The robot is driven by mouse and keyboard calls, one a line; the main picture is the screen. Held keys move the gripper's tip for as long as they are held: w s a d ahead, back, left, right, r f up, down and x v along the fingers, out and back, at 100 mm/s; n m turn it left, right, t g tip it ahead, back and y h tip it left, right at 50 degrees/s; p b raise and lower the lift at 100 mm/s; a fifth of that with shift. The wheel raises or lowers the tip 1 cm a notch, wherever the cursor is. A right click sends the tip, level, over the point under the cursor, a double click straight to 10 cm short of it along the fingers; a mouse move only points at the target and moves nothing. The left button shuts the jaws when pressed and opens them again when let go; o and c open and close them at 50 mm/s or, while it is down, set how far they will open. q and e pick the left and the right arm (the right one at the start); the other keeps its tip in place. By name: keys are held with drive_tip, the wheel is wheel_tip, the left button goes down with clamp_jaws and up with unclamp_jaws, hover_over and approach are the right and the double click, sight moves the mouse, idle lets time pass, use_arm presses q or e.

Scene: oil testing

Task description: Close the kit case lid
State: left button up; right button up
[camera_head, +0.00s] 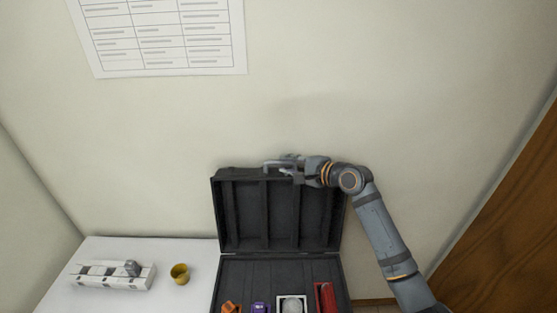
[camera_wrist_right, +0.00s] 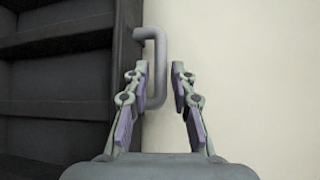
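The black kit case stands open on the white table, its lid (camera_head: 277,212) upright against the wall side and its base (camera_head: 285,268) flat in front. A grey bent handle (camera_wrist_right: 155,68) sticks out from the lid's edge in the right wrist view. My right gripper (camera_head: 275,166) is at the lid's top edge in the head view. In the right wrist view its fingers (camera_wrist_right: 160,80) are apart, with the handle at the left finger and partly between them. I cannot tell whether that finger touches it. My left gripper is not in view.
The case base holds an orange item (camera_head: 231,307), a purple item (camera_head: 261,307), a white-framed item (camera_head: 292,305) and a red item (camera_head: 326,297). A white rack (camera_head: 112,276) and a yellow cup (camera_head: 180,273) stand left. A brown door (camera_head: 500,220) is at right.

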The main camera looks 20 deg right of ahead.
sight(281, 163)
drive_tip(key=x, duration=0.2)
drive_tip(key=shift+w+a+r+p, duration=0.1)
drive_tip(key=shift+w+a+p, duration=0.2)
drive_tip(key=shift+a, duration=0.05)
drive_tip(key=shift+w+a+f, duration=0.25)
drive_tip(key=shift+w+f, duration=0.1)
drive_tip(key=shift+w, duration=0.15)
clamp_jaws()
